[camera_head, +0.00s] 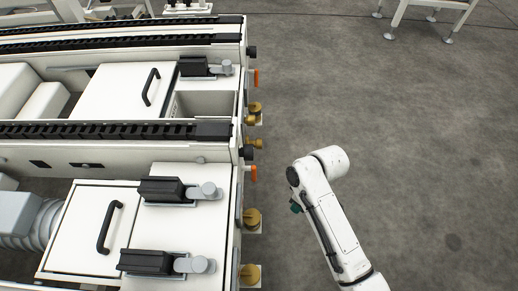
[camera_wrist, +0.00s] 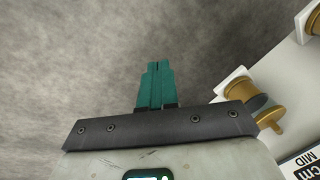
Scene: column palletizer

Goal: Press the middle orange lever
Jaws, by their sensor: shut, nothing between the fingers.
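Two small orange levers show on the side of the white machine in the head view, one farther back (camera_head: 256,78) and one nearer (camera_head: 254,174). I cannot tell from the picture which one is the middle one. My gripper shows only as a small teal tip (camera_head: 296,207) below the arm, to the right of the nearer lever and apart from the machine. In the wrist view my gripper (camera_wrist: 155,66) has its teal fingers together, with nothing between them and grey floor beyond. No orange lever shows in the wrist view.
Brass fittings stick out along the machine's side, such as a nearer one (camera_head: 252,218). The floor (camera_head: 430,150) to the right is clear.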

